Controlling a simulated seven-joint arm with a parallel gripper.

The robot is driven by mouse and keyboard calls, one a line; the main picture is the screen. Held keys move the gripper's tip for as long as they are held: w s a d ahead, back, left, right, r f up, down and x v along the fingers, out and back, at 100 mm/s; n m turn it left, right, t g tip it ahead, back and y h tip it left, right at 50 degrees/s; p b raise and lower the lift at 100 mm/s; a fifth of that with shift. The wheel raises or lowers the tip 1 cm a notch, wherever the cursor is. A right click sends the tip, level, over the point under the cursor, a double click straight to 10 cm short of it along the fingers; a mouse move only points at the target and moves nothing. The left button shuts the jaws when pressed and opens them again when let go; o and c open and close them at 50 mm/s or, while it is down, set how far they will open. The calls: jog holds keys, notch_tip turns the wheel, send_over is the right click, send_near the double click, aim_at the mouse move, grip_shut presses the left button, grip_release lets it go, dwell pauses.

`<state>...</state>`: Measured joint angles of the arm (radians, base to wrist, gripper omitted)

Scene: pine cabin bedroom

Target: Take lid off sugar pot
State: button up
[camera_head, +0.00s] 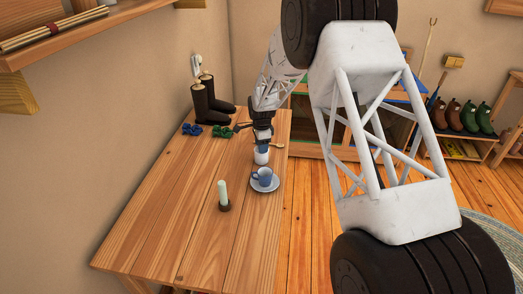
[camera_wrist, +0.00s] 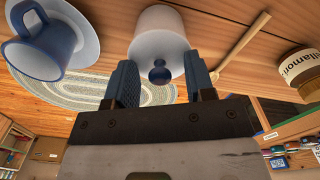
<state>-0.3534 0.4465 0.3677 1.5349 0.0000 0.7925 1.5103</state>
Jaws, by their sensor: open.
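The white sugar pot (camera_head: 261,158) stands on the wooden table in the head view, directly below my gripper (camera_head: 262,146). In the wrist view the pot (camera_wrist: 160,20) shows with its pale lid (camera_wrist: 150,55) and the lid's round dark blue knob (camera_wrist: 159,75). My gripper (camera_wrist: 161,82) is open. Its two blue fingers lie to either side of the knob in the picture, with visible gaps. The lid appears seated on the pot. The head view is too small to show the knob or how far down the fingertips reach.
A blue cup (camera_head: 263,177) on a saucer (camera_head: 268,187) stands close to the pot. Boots (camera_head: 212,100) stand at the back. A wooden spoon (camera_wrist: 240,45) and a labelled jar (camera_wrist: 299,68) show beside the pot. The table's left part is clear.

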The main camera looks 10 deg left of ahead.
grip_shut()
dwell(0.4)
jog(key=shift+r, duration=1.45)
jog(key=shift+s+r, duration=0.1)
jog(key=shift+r, duration=0.3)
jog(key=s+d, duration=0.1)
jog(key=s, duration=0.4)
jog(key=s+d, duration=0.2)
jog(key=s, duration=0.3)
jog(key=s+d+r, duration=0.1)
jog(key=s+d, duration=0.1)
jog(key=s, duration=0.3)
jog(key=shift+d+r, duration=0.1)
jog(key=shift+d, duration=0.1)
jog(key=shift+w, duration=0.1)
